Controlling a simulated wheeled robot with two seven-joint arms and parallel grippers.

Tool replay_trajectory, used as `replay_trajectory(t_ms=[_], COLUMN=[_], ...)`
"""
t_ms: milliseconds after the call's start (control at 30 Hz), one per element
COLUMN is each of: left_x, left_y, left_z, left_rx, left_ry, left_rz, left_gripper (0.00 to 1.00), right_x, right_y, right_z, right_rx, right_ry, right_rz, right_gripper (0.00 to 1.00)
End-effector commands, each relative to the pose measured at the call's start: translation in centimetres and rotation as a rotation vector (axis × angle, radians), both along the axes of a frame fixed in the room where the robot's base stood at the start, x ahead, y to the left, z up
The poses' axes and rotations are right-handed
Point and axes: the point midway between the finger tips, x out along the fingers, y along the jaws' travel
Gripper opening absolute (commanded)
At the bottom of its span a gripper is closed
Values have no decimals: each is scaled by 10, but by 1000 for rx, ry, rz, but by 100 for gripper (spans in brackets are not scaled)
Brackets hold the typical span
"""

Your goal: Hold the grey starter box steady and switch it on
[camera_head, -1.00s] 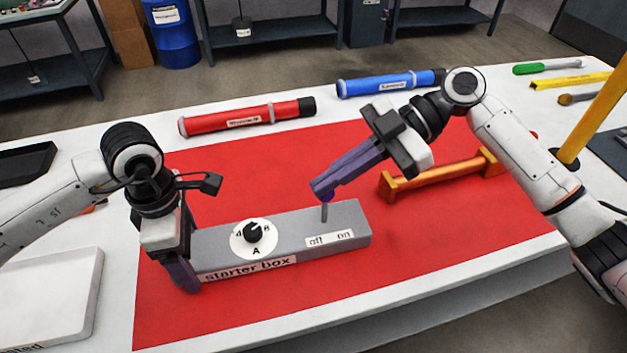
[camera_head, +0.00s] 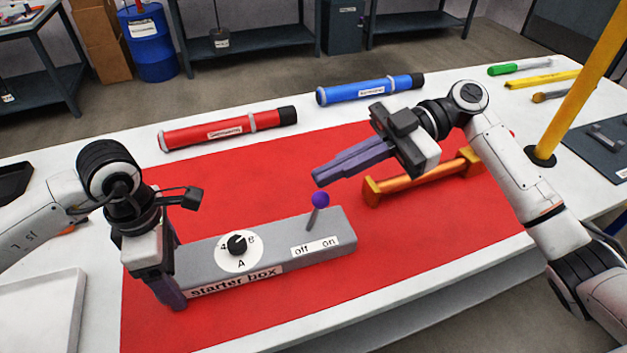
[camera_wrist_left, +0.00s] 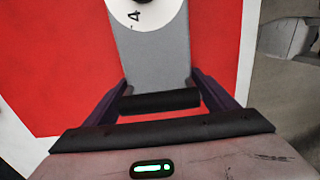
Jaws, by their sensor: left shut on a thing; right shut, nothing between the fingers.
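The grey starter box (camera_head: 285,253) lies on the red mat, with a round dial (camera_head: 238,245) and an "off / on" label (camera_head: 315,246). Its lever (camera_head: 315,212) has a purple ball knob (camera_head: 320,199) and leans right, toward the "on" side. My left gripper (camera_head: 171,280) is shut on the box's left end. In the left wrist view the box (camera_wrist_left: 155,65) runs between its fingers (camera_wrist_left: 160,98). My right gripper (camera_head: 319,178) is shut and empty, above and behind the knob, with a small gap.
An orange handle bar (camera_head: 425,178) lies right of the box on the red mat (camera_head: 240,195). A red tube (camera_head: 225,130) and a blue tube (camera_head: 370,90) lie behind. A yellow post (camera_head: 580,80) stands at right. The mat in front of the box is clear.

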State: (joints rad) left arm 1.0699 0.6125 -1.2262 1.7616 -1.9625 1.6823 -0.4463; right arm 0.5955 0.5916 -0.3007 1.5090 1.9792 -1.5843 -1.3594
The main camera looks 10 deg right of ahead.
Motion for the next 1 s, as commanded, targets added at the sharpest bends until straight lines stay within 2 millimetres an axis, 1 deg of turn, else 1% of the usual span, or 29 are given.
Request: replay_trajectory(t_ms=[33,200,300,400,567,900,1000], left_x=[0,0,0,0,0,0,0], left_y=[0,0,0,0,0,0,0], left_z=[1,0,0,1,1,1,1], left_rx=[-1,-1,-1,-1,-1,-1,-1], left_ry=[-1,-1,-1,-1,0,0,0], left_rz=[0,0,1,1,1,0,0], left_gripper=[38,38,38,38,38,38,38], right_x=[3,7,8,9,9,9,8], right_y=[-12,-44,-57,-65,-69,-69,-68], right_z=[5,16,21,23,25,25,28], right_rx=[0,1,2,3,3,3,-16], right_ry=[-2,-1,-2,-1,-2,-2,-17], right_rz=[-3,-1,1,2,3,3,5], right_gripper=[0,0,0,0,0,0,0])
